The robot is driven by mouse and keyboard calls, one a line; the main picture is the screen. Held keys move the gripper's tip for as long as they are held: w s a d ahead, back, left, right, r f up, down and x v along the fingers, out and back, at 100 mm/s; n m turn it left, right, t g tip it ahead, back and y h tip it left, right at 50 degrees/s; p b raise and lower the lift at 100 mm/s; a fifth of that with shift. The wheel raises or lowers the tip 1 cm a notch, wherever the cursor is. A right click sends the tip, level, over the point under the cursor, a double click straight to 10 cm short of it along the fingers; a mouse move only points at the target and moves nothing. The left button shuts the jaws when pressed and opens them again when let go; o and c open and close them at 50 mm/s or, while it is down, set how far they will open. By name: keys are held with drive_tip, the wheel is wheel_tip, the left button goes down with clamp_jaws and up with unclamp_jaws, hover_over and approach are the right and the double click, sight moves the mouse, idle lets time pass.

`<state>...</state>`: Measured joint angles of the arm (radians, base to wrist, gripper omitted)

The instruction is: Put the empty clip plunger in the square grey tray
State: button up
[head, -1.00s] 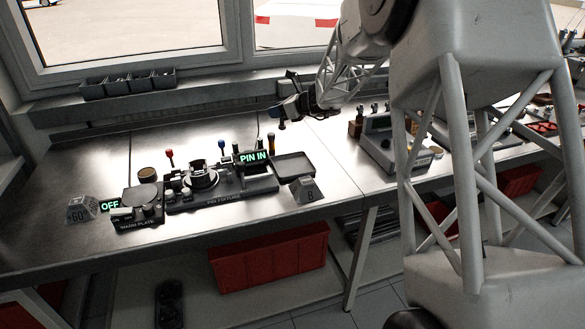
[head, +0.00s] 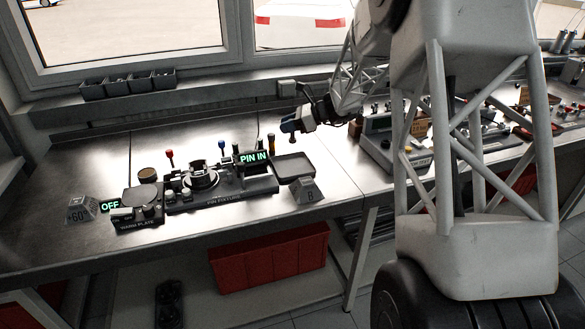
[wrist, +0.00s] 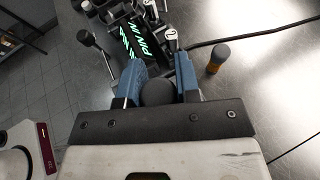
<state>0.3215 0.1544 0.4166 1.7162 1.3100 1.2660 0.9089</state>
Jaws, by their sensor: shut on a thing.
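My gripper (head: 289,127) hangs above the bench, above and slightly behind the grey tray in the head view. Its blue fingers are shut on the clip plunger, whose dark round end (wrist: 158,92) shows between them in the wrist view. A small part of it seems to stick out below the fingers in the head view; whether it holds a clip cannot be told. The square grey tray (head: 294,167) lies flat at the right end of the pin fixture and looks empty. I cannot make out the tray in the wrist view.
The pin fixture (head: 222,196) with its lit "PIN IN" sign (head: 253,157) stands left of the tray. Bare bench lies right of the tray.

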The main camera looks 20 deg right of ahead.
drive_tip(key=shift+f, duration=0.1)
wheel_tip(320, 180, down, 6)
idle(0.4)
drive_tip(key=shift+f, duration=1.9)
drive_tip(key=shift+f, duration=0.15)
drive_tip(key=o, duration=0.9)
